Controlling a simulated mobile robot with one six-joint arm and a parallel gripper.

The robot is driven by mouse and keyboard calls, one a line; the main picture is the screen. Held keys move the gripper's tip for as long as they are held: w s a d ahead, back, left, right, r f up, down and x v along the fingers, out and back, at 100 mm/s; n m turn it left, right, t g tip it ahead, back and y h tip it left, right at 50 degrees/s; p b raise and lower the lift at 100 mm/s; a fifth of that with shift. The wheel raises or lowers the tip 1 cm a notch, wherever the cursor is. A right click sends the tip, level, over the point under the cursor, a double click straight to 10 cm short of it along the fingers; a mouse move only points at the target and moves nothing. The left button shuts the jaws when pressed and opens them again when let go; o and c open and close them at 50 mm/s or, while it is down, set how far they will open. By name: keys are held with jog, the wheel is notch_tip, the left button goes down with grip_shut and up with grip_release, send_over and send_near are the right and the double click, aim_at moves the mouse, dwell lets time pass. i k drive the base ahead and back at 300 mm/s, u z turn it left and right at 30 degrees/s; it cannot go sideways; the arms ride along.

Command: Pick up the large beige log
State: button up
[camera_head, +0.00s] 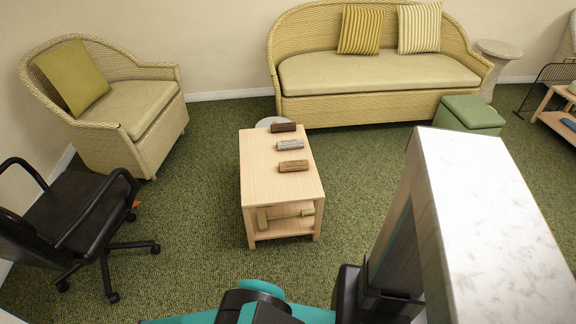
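Three short logs lie in a row on top of a low pale wooden table (256,186). The farthest log (283,127) is dark brown. The middle log (290,144) is pale greyish beige, and the nearest log (293,166) is reddish brown. On the table's lower shelf is a beige log-like piece (262,219), and another light piece (307,210) shows to its right. The tabletop partly hides this shelf, so I cannot judge their full size. My gripper is not clearly seen; only teal and black parts of my arm show at the bottom.
A black office chair (85,215) and wicker armchair (135,105) stand left. A wicker sofa (375,75) and green ottoman (470,112) stand behind and right. A white marbled block (500,220) fills the near right. Green carpet (200,215) is open around the table.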

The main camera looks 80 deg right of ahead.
aim_at(298, 164)
jog(key=z, duration=0.45)
jog(key=i, duration=0.85)
jog(key=z, duration=0.55)
jog(key=i, duration=0.6)
jog(key=z, duration=0.25)
